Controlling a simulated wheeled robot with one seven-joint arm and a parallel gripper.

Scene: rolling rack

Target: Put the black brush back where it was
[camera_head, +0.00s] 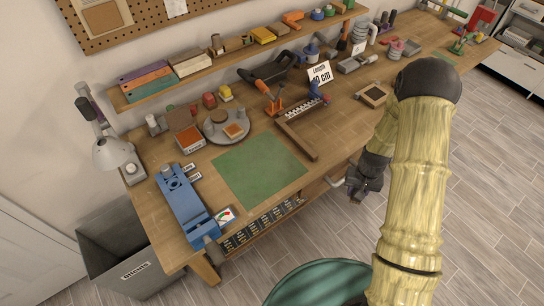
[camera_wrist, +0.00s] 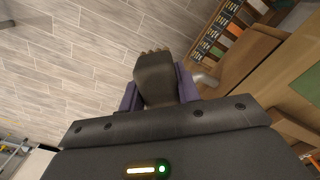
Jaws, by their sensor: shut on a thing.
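The black brush (camera_wrist: 155,80) is held between the purple fingers of my gripper (camera_wrist: 160,92) in the wrist view. Its wide dark body points away from the wrist, with a pale tan, notched end over the floor. My gripper (camera_head: 363,186) also shows in the head view, low in front of the bench's front edge and right of the green mat. It looks small and dark there, and I cannot make out the brush apart from it. The rest of the brush is hidden by the gripper.
The wooden bench (camera_head: 345,138) carries a green mat (camera_head: 258,167), a blue device (camera_head: 185,205) and many tools. A wall shelf (camera_head: 150,97) runs behind. Labelled slots (camera_head: 262,224) line the bench's front below the top. A teal round object (camera_head: 320,284) stands on the floor in front.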

